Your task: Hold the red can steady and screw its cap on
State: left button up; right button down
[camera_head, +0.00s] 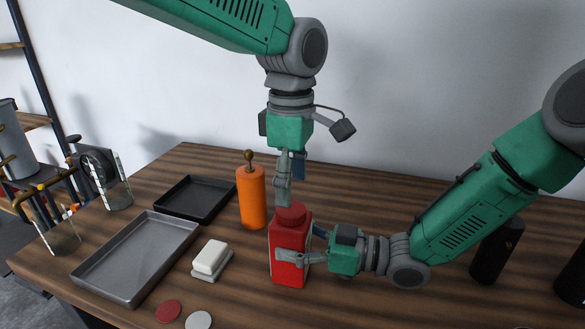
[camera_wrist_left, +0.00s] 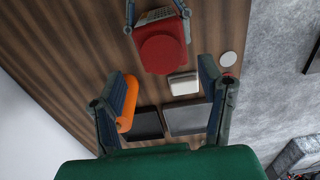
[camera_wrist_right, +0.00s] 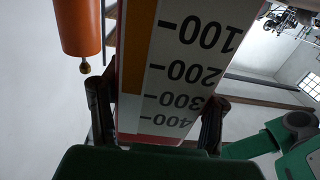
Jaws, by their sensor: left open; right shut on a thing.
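The red can (camera_head: 290,262) stands upright on the table, a square body with a round red cap (camera_head: 291,213) on top. Whether the cap is fully seated cannot be told. My right gripper (camera_head: 287,256) is shut on the can's body from the right. In the right wrist view the can's white scale side (camera_wrist_right: 185,70) fills the space between the fingers. My left gripper (camera_head: 285,200) points down just above the cap, open. In the left wrist view the cap (camera_wrist_left: 162,53) lies ahead, between and beyond the open fingers (camera_wrist_left: 160,70).
An orange cylinder with a knob (camera_head: 252,198) stands close behind-left of the can. A white block (camera_head: 211,257) on a dish, a grey tray (camera_head: 135,295), a black tray (camera_head: 160,208) and two discs lie left. A black cylinder (camera_head: 497,250) stands right, beyond my right arm.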

aim_at(292, 208)
pick_arm(q)
jog(key=shift+f, duration=2.6)
